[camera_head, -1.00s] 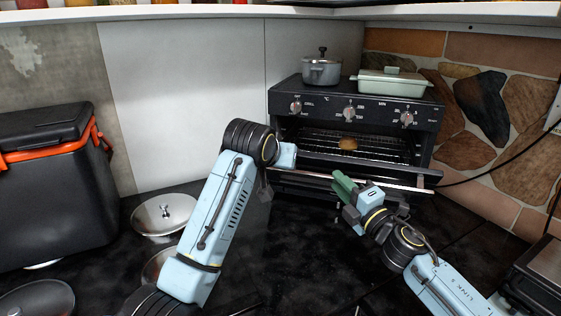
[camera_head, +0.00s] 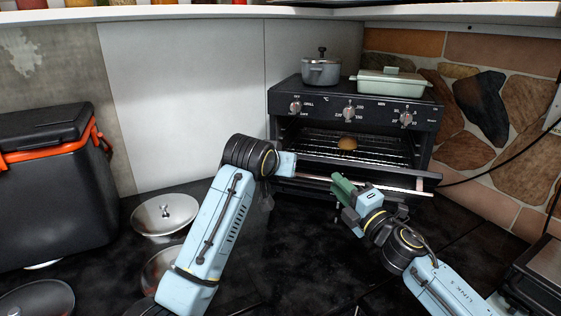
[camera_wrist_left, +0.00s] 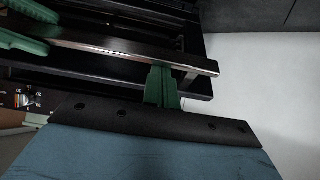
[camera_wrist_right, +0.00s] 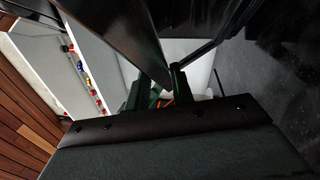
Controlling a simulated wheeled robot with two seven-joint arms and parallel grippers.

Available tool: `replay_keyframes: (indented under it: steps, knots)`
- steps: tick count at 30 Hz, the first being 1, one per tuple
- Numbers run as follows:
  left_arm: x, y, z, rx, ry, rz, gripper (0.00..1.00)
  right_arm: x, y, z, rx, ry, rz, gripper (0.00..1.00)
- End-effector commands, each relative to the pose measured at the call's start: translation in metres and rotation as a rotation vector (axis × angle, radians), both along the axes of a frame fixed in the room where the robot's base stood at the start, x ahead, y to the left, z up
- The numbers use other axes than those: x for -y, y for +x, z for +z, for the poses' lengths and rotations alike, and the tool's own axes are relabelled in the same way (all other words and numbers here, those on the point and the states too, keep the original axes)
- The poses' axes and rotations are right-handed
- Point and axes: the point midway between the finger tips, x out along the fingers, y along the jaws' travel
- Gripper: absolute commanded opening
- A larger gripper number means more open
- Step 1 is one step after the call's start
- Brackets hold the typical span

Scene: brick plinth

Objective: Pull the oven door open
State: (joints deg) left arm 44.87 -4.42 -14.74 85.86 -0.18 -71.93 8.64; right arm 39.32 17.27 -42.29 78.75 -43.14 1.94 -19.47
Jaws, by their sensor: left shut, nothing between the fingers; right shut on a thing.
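The black toaster oven (camera_head: 355,112) stands against the back corner. Its door (camera_head: 375,185) is partly open, tilted forward, showing the rack and a round brown item inside. The metal door handle (camera_head: 408,190) runs along its front edge; it also crosses the left wrist view (camera_wrist_left: 110,45). My right gripper (camera_head: 343,187), with green fingers, is shut on the handle near its middle. In the right wrist view its fingers (camera_wrist_right: 158,92) meet a dark bar. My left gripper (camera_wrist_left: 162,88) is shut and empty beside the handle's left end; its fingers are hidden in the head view.
A grey pot (camera_head: 321,70) and a pale green lidded dish (camera_head: 391,82) stand on the oven. A black cooler with orange handle (camera_head: 50,180) and metal lids (camera_head: 165,213) are at left. A dark appliance (camera_head: 540,275) is at lower right.

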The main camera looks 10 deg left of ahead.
Motion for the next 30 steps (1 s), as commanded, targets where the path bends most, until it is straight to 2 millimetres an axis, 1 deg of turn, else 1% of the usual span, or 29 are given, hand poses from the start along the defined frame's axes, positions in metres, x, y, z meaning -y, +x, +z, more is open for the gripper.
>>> replay_keyframes:
  steps: [1, 3, 4, 8, 20, 30]
  knots:
    - [0.0009, -0.0018, -0.0081, -0.022, 0.002, -0.002, 0.00, 0.0066, 0.0051, 0.0008, -0.004, 0.004, -0.020, 0.00]
    - [0.0010, -0.0019, -0.0090, -0.024, 0.003, -0.002, 0.00, 0.0068, 0.0055, 0.0017, -0.003, 0.005, -0.021, 0.00]
    - [0.0010, -0.0020, -0.0093, -0.025, 0.003, -0.002, 0.00, 0.0070, 0.0056, 0.0022, -0.003, 0.005, -0.021, 0.26]
    - [0.0006, -0.0018, -0.0092, -0.024, 0.003, -0.001, 0.00, 0.0061, 0.0051, 0.0033, 0.001, 0.005, -0.018, 0.43]
    - [0.0001, -0.0013, -0.0082, -0.022, 0.003, 0.000, 0.00, 0.0020, 0.0030, 0.0068, 0.008, 0.005, -0.008, 0.44]
    - [-0.0002, -0.0010, -0.0072, -0.020, 0.003, 0.000, 0.00, 0.0025, 0.0013, 0.0070, 0.010, 0.005, -0.007, 0.44]
